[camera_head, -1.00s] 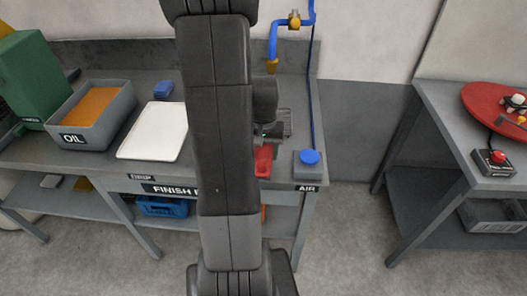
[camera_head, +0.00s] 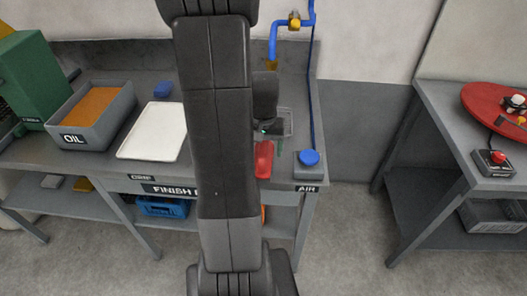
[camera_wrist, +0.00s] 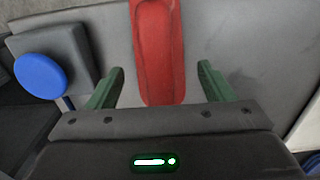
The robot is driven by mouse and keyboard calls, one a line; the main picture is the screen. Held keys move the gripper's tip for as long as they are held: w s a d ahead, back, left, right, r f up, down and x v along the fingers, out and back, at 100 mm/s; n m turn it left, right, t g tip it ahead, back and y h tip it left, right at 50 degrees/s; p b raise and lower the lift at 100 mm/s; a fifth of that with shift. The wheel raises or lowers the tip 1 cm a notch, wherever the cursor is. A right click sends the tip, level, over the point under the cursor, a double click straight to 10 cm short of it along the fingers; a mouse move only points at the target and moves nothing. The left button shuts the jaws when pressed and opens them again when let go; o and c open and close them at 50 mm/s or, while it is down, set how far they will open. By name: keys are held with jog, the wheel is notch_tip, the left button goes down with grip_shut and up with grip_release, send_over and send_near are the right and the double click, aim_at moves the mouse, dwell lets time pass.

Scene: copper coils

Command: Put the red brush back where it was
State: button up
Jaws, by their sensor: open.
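The red brush (camera_wrist: 160,45) lies on the grey bench top. In the wrist view it runs from the top edge down between my fingers, and its upper end is cut off. I see no bristles. In the head view the red brush (camera_head: 264,159) shows beside my arm, near the bench's front edge. My gripper (camera_wrist: 161,68) is open, with one green finger on each side of the brush and a gap to both. In the head view my gripper is partly hidden by my own arm.
An air station with a blue button (camera_head: 309,157) stands right of the brush; its button (camera_wrist: 40,77) is at left in the wrist view. A clear tray (camera_head: 287,121) lies behind. A white tray (camera_head: 152,131) and an OIL bin (camera_head: 84,139) stand left.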

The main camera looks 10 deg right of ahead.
notch_tip(320, 180, up, 11)
jog(key=shift+s+f, duration=0.1)
jog(key=shift+f, duration=0.1)
jog(key=shift+c, duration=0.3)
dwell(1.3)
